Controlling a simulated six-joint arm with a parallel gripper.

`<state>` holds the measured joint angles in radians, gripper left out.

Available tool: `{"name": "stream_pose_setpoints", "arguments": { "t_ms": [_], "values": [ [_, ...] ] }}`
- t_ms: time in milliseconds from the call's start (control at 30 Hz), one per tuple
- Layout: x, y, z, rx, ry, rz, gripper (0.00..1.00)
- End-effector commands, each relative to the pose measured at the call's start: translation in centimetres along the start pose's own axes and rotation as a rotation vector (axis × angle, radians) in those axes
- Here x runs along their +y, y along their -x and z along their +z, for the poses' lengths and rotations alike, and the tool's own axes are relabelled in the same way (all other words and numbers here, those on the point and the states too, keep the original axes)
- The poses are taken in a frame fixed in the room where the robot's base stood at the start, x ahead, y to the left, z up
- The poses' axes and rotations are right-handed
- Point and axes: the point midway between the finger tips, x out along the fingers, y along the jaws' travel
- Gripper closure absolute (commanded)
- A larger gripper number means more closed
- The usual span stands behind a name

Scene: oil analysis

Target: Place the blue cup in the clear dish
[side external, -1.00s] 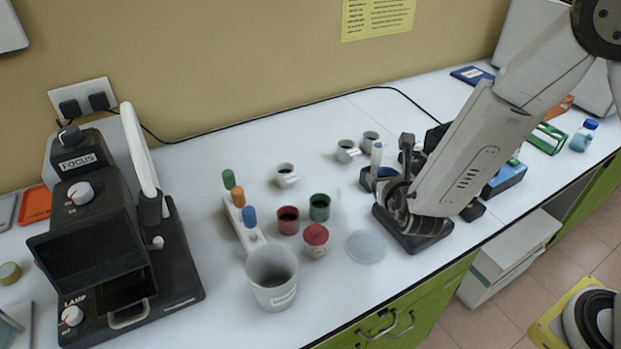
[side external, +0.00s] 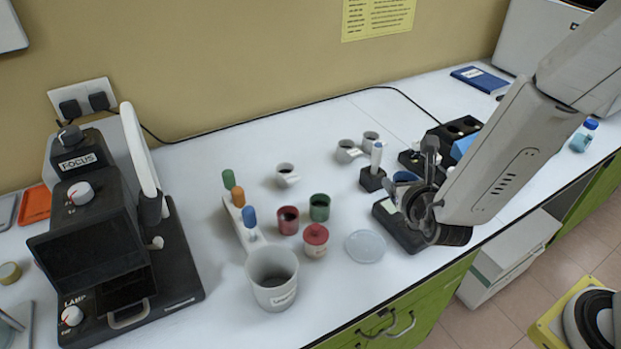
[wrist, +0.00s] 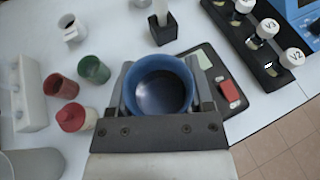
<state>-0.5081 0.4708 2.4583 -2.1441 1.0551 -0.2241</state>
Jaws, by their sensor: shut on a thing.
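The blue cup (wrist: 159,88) is between the two fingers of my gripper (side external: 418,182) in the wrist view, upright with its round opening facing the camera. In the side external view only part of the blue cup (side external: 404,177) shows, behind the fingers. My gripper is shut on it and holds it above the black flat device. The clear dish (side external: 365,246) lies flat on the white bench, left of and nearer than the gripper, and looks empty. The dish is not visible in the wrist view.
The black flat device (side external: 388,216) is under the gripper. Red (side external: 288,220) and green (side external: 319,207) cups and a red-lidded jar (side external: 315,240) stand left of the dish. A large beaker (side external: 272,278) is at the front. A black holder with a tube (side external: 372,178) stands behind.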

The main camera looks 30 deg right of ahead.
Motion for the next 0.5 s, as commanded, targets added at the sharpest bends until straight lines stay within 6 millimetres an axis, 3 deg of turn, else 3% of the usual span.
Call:
{"name": "stream_pose_setpoints", "arguments": {
  "t_ms": [267,500],
  "values": [
    [0.7,-0.1,-0.4,0.0,0.002,0.005,0.92],
    [3.1,-0.5,-2.0,0.001,0.007,0.019,0.92]
  ]
}}
